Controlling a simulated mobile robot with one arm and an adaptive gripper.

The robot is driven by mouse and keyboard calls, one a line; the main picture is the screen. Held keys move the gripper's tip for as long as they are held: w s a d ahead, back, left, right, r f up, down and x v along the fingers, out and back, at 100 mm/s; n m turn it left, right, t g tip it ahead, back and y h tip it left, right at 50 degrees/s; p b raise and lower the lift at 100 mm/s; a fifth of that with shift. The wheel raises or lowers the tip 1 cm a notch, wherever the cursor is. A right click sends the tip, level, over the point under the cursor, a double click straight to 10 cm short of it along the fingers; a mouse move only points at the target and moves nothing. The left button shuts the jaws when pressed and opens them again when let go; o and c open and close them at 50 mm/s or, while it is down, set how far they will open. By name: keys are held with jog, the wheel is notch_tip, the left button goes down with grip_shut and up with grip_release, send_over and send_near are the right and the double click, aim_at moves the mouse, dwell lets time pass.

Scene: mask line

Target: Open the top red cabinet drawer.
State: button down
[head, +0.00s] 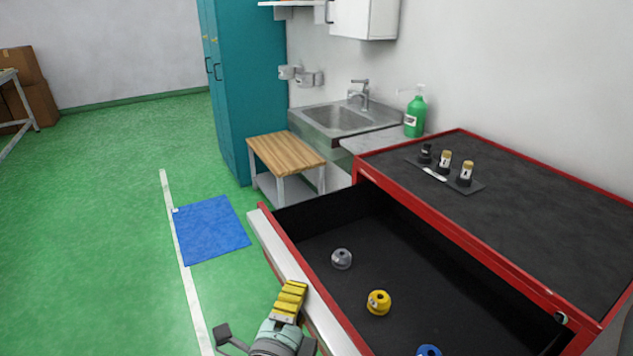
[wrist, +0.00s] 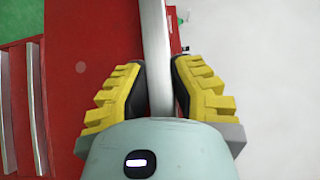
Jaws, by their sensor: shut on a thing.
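The red cabinet (head: 450,232) stands at the right in the head view, with a dark top. Its top drawer (head: 405,255) is pulled well out, and its black inside shows. A pale metal handle strip (head: 263,232) runs along the drawer front. My gripper (head: 294,287) is at this front edge with its yellow fingers on the strip. In the wrist view the fingers are shut on both sides of the silver handle strip (wrist: 155,40). The lower drawer fronts (wrist: 25,110) show at the left there. The exact finger contact is partly hidden.
A grey knob-like part (head: 342,259), a yellow one (head: 379,302) and a blue one (head: 429,351) lie in the drawer. A wooden-topped stool (head: 286,150) stands behind.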

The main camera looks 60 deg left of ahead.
jog(key=s, duration=0.6)
jog(key=shift+s+a+f+b, duration=0.25)
jog(key=shift+f+b, duration=0.15)
jog(key=shift+b, duration=0.05)
jog(key=c, duration=0.9)
grip_release()
jog(key=shift+r, duration=0.2)
jog(key=shift+o, duration=0.2)
jog(key=v, duration=1.1)
jog(key=shift+s+d, duration=0.2)
jog(key=shift+s, duration=0.15)
